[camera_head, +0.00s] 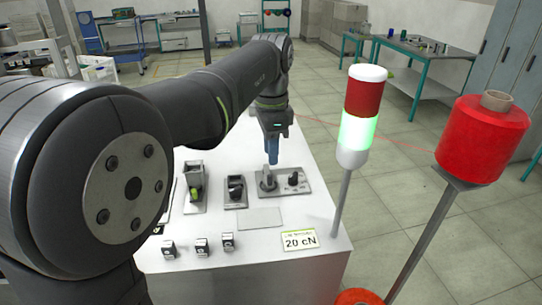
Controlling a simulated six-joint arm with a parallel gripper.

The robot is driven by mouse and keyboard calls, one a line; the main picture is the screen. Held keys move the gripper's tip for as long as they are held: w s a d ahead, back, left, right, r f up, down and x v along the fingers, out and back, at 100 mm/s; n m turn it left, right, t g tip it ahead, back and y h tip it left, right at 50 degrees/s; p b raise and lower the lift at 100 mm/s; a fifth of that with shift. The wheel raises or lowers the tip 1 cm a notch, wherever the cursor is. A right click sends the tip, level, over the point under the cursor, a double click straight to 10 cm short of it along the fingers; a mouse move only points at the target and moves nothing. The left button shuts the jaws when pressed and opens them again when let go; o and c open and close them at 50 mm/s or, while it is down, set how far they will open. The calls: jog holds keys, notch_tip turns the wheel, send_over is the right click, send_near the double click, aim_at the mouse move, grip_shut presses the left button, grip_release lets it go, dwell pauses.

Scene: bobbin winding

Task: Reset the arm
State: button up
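My arm reaches from the left foreground over the white table (240,265). My gripper (272,160) points down, its blue fingers close above or at a grey metal plate (290,184) with a small upright metal part (267,181) and a black knob (293,179). The fingers look like one narrow shape, so I cannot tell whether they are shut, hold anything, or touch the part.
Left of the plate are a black fixture (236,188) and a taller fixture with a green part (195,190). Small black-and-white blocks (202,246) and a "20 cN" card (299,240) lie in front. A signal tower (357,130) glows green; a red thread spool (482,138) stands right.

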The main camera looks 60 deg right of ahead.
aim_at(270, 175)
jog(key=shift+r, duration=0.1)
notch_tip(270, 175, down, 7)
jog(key=shift+f, duration=0.1)
jog(key=shift+w+a, duration=0.1)
jog(key=shift+w, duration=0.05)
dwell(0.6)
